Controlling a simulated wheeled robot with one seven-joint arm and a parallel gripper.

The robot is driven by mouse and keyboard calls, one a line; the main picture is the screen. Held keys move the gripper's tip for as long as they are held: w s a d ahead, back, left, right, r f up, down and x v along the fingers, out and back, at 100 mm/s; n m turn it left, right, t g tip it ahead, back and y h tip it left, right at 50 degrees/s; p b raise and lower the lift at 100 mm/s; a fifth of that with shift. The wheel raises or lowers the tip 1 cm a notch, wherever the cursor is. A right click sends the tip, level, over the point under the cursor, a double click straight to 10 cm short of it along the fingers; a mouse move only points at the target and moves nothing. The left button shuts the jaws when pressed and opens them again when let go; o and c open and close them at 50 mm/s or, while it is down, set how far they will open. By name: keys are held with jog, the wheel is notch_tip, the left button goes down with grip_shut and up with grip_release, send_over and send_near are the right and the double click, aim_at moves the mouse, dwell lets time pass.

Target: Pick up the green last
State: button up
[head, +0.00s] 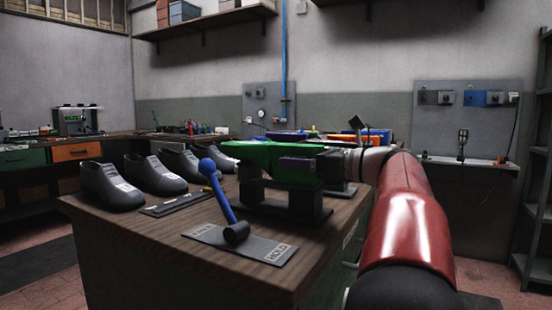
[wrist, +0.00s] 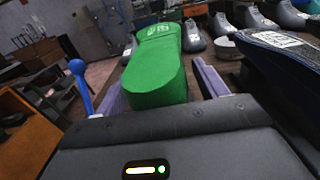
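The green last (head: 262,152) lies lengthwise on a black stand (head: 265,205) on the wooden bench top in the head view. In the wrist view the green last (wrist: 158,75) fills the space ahead of the palm. My gripper (head: 297,164) is at the right end of the last, one purple-grey finger on its near side. In the wrist view my gripper (wrist: 163,62) has a finger on each side of the last. A narrow gap shows beside the right finger; contact on the left is unclear. The last's underside is hidden.
A lever with a blue knob (head: 208,167) stands at the bench front on a plate marked HOLD (head: 272,254). Several dark shoes (head: 112,188) line the left side. Blue and orange items (head: 355,137) lie behind the stand. A dark labelled object (wrist: 280,60) is close at right in the wrist view.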

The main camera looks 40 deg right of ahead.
jog(key=c, duration=1.2)
jog(key=shift+c, duration=1)
jog(key=shift+r, duration=0.15)
